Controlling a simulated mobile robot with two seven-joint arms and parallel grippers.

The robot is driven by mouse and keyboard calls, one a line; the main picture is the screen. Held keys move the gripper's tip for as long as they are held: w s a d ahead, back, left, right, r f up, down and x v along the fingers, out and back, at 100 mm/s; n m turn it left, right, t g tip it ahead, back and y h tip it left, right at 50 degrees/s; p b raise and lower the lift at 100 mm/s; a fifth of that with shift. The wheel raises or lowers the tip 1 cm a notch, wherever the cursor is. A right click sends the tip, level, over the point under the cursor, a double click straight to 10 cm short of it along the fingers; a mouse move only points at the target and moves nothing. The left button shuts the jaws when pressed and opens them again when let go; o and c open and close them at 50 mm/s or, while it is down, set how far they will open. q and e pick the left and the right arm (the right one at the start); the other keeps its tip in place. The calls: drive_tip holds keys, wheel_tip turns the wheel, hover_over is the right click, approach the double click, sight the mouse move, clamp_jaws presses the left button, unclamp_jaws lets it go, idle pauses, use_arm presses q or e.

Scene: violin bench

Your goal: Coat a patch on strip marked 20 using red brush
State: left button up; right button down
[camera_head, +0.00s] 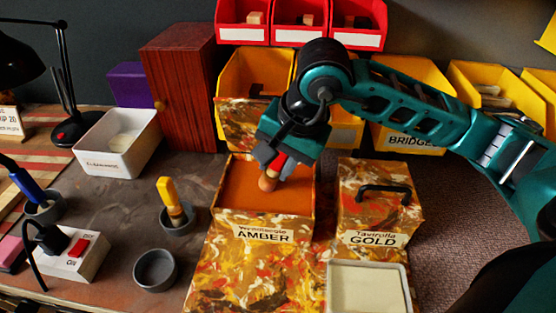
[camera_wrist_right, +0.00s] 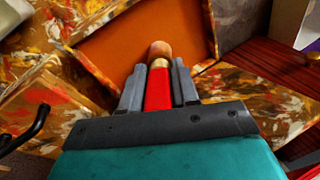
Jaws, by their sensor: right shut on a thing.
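My right gripper (camera_head: 283,163) is shut on the red brush, which points down over the open box labelled AMBER (camera_head: 265,236). In the right wrist view, the brush's red handle (camera_wrist_right: 158,90) sits between the two grey fingers, with a brass ferrule and rounded tan bristles beyond. The bristle tip (camera_head: 267,183) appears over the orange inside of the box; I cannot tell whether it touches. A card (camera_head: 9,122) ending in "20" stands at the far left edge, partly cut off. Striped wood (camera_head: 14,152) lies below it. My left gripper is not in view.
A closed box labelled GOLD (camera_head: 378,238) with a black handle stands right of the amber box. A yellow brush (camera_head: 169,198) and a blue one (camera_head: 24,185) stand in grey cups. A white tub (camera_head: 118,158), switch box (camera_head: 72,255) and black lamp (camera_head: 68,85) occupy the left.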

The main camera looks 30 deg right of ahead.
idle(0.3)
drive_tip(key=shift+r+p, duration=2.1)
drive_tip(key=shift+r, duration=1.45)
drive_tip(key=shift+s+f, duration=0.1)
